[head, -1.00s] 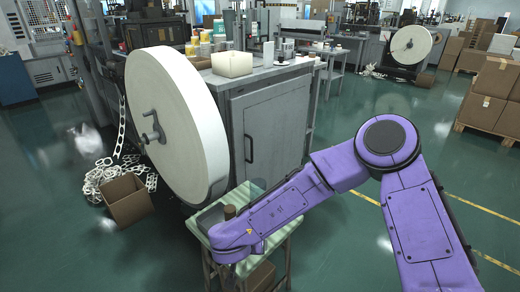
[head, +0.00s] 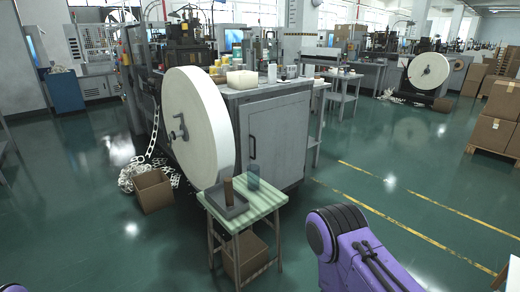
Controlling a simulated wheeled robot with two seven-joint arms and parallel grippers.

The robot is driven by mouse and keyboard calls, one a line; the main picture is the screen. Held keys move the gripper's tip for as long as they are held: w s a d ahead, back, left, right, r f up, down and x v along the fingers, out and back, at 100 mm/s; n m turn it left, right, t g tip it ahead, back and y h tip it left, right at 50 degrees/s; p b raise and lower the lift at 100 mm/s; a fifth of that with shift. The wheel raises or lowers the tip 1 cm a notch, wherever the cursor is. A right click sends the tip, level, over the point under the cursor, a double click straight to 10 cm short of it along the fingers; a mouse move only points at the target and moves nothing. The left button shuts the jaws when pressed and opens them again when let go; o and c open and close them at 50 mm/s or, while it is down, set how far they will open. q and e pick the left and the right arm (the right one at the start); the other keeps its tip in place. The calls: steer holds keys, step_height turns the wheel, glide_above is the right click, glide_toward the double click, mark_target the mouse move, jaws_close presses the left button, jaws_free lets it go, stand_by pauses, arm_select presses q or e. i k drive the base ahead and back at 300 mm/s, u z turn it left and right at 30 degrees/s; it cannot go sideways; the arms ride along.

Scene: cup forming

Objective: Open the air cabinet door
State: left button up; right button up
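The grey cabinet door (head: 281,140) is on the side of the machine in the middle of the head view, and it looks shut. Its dark vertical handle (head: 252,147) is near the door's left edge, just right of the big white paper roll. My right arm shows only as a purple link at the bottom right, apart from the door. A small bit of purple shows at the bottom left corner. Neither gripper is in view. Nothing covers the door's middle, but the small table hides part of the lower machine front.
A small striped table (head: 262,204) with a grey tray and a brown cylinder stands before the machine. The white roll (head: 198,125) stands left of the door. A cardboard box (head: 152,191) sits on the floor at left. Open green floor lies to the right, with stacked cartons (head: 492,133) beyond.

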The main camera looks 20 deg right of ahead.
mark_target(273, 132)
steer(key=z, duration=0.4)
steer(key=i, duration=0.95)
steer(key=z, duration=0.6)
